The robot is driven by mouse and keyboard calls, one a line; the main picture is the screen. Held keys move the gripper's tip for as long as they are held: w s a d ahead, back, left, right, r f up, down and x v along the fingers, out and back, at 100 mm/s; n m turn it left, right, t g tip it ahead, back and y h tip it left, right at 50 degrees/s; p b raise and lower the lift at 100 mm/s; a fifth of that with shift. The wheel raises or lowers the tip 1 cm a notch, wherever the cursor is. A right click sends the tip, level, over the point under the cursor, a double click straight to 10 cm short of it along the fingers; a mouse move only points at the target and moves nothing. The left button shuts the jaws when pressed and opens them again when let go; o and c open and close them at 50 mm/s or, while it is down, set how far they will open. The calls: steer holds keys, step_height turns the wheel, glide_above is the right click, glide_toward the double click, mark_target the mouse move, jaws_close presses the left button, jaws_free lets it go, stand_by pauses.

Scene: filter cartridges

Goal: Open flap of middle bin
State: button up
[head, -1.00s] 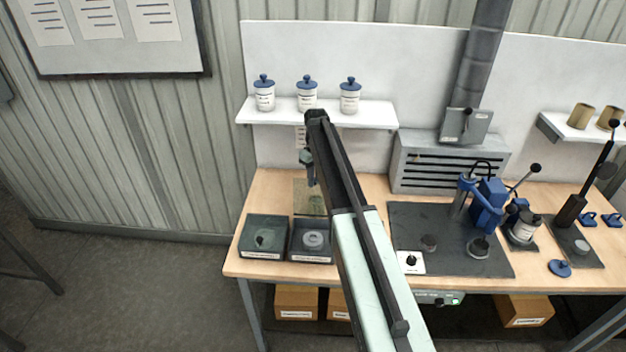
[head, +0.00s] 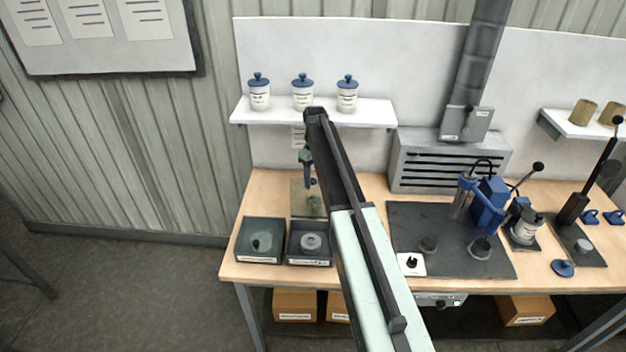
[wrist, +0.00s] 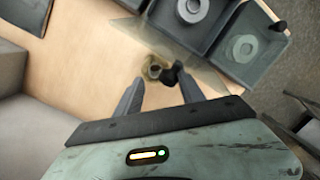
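A see-through sheet (head: 299,206) shows behind the bins. My gripper (head: 309,183) is small there, above that sheet. In the wrist view, my gripper (wrist: 160,92) is open and empty, its fingers apart. Two bins with rings (wrist: 213,27) (wrist: 262,62) show beyond it, with a see-through panel (wrist: 205,72) along their near side.
A small ring-like thing and a dark piece (wrist: 154,68) show just past my fingertips. A shelf (head: 380,117) with lidded white jars is above the bins. A dark mat (head: 410,222) with a blue press (head: 488,205) lies to the right. Bare bench (head: 262,190) shows left of the sheet.

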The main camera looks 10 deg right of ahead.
step_height(320, 180, up, 8)
steer(key=w+p, duration=0.1)
steer(key=p, duration=0.6)
steer(key=shift+d+p, duration=0.15)
steer(key=shift+p, duration=0.25)
steer(key=shift+f, duration=0.15)
steer(key=s+a+m+t, duration=0.1)
steer(key=s+a+m, duration=0.25)
steer(key=s, duration=1.15)
steer(key=s+a+m+t, duration=0.15)
steer(key=s+a, duration=0.25)
steer(key=s, duration=1)
step_height(320, 180, down, 13)
steer(key=s+b, duration=0.1)
steer(key=b, duration=1.2)
steer(key=shift+s+f+g, duration=0.2)
steer(key=shift+s+g, duration=0.05)
steer(key=shift+g, duration=0.2)
